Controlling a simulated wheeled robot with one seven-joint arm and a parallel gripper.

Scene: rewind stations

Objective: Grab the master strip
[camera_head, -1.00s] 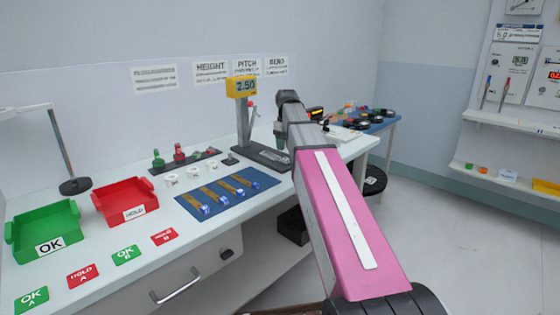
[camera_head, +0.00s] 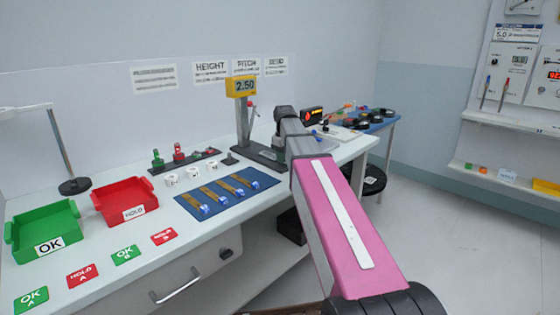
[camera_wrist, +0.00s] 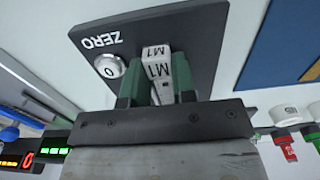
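In the wrist view, a white block marked M1 (camera_wrist: 157,66) stands between the green fingers of my gripper (camera_wrist: 160,92). I take it for the master strip or its labelled end. One finger is on each side, close to it; I cannot tell whether they press on it. The block is over a dark plate (camera_wrist: 190,30) marked ZERO, with a round button marked 0 (camera_wrist: 109,68). In the head view, my wrist hides the fingers and the block, beside the gauge stand (camera_head: 243,125) with its yellow 2.50 display (camera_head: 241,87).
A blue mat (camera_head: 262,178) with several gold strips lies left of the gauge. Several white cylinders (camera_head: 190,172) stand behind it. A red HOLD tray (camera_head: 125,203) and green OK tray (camera_head: 42,232) are further left. A blue side table (camera_head: 384,122) with dark reels is at right.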

